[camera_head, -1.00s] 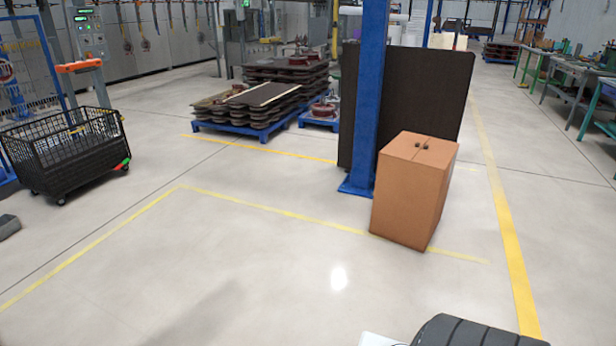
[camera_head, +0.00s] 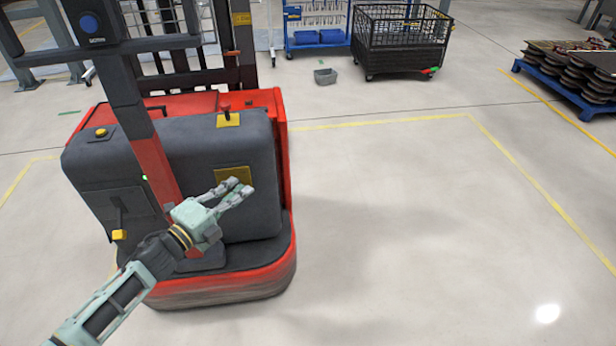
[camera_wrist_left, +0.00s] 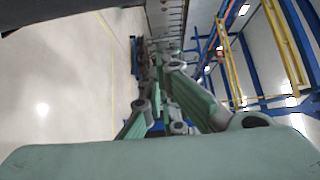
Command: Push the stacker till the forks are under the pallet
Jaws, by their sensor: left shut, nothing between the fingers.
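The stacker (camera_head: 180,170), red with a dark grey body and a mast behind it, stands at the left of the head view. Its forks are hidden behind the body and mast. My left gripper (camera_head: 240,187) is shut and empty, with its fingers in front of the stacker's grey side near a yellow label. I cannot tell whether it touches. A blue pallet (camera_head: 560,90) loaded with stacked dark parts lies at the right edge of the head view, well apart from the stacker. My right gripper is not in view.
A black wire cart (camera_head: 400,45) and a small grey bin (camera_head: 325,76) stand at the back. A blue rack (camera_head: 318,25) is beside the cart. Yellow floor lines (camera_head: 390,120) cross the floor. The floor right of the stacker is clear.

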